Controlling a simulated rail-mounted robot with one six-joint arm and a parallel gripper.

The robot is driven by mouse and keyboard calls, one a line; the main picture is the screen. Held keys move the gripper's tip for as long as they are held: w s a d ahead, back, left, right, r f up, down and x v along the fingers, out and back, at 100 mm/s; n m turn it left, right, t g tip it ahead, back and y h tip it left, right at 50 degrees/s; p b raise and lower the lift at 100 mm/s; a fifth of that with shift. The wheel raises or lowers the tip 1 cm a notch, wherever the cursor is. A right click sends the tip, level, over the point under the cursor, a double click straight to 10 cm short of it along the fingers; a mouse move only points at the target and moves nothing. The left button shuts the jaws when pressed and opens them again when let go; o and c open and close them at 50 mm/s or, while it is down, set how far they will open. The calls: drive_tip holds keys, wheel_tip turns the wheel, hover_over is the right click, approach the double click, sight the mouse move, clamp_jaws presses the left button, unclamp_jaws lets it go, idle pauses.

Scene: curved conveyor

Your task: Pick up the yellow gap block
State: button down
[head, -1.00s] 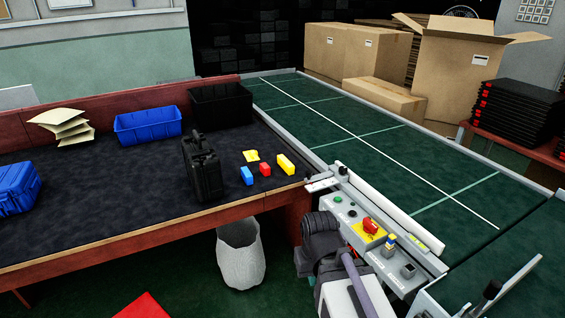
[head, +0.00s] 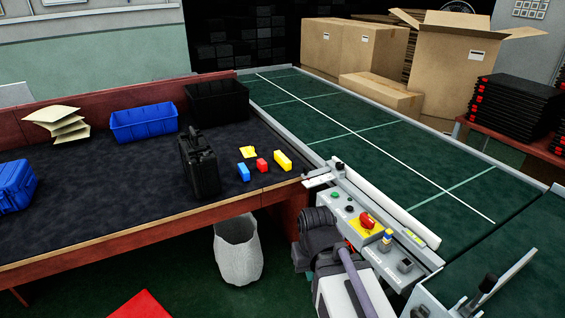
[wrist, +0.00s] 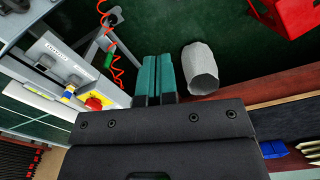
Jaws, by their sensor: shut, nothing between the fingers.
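A yellow block (head: 283,161) lies on the dark worktop near its right end, next to the conveyor. It looks elongated; any gap in it is too small to make out. A flat yellow piece (head: 248,152) lies to its left and a little behind. No yellow block on the worktop shows in the wrist view.
A black case (head: 200,165) stands left of the blocks. The conveyor control panel (head: 370,225) is close beside my arm. A grey waste bin (head: 238,255) stands under the worktop and shows near my fingers in the wrist view (wrist: 201,70). Blue (head: 144,123) and black (head: 217,101) bins are behind.

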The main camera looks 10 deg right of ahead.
drive_tip(key=c, duration=0.6)
unclamp_jaws()
